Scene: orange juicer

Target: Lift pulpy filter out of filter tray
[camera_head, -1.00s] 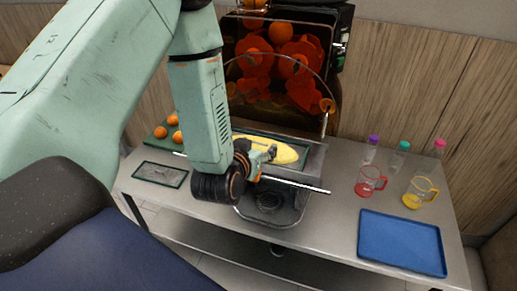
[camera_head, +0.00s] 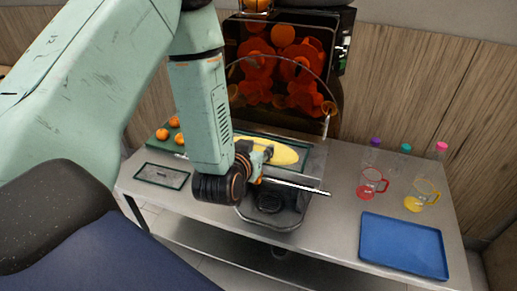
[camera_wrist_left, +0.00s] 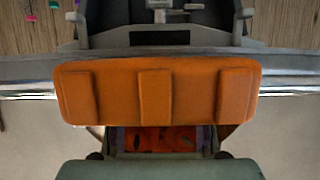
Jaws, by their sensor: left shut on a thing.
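The pulpy filter (camera_head: 284,154), covered in yellow pulp, lies in the grey filter tray (camera_head: 314,167) below the juicer in the head view. My left gripper (camera_head: 262,159) reaches down at the filter's near left part and is shut on it; the exact contact is small and partly hidden by the gripper. My right gripper is not in view.
The juicer (camera_head: 285,65) stands behind the tray. A dark, green-rimmed flat piece (camera_head: 161,175) lies at left, near several oranges (camera_head: 173,122). A red jug (camera_head: 371,185), a yellow jug (camera_head: 418,196), several capped bottles and a blue tray (camera_head: 403,244) stand at right.

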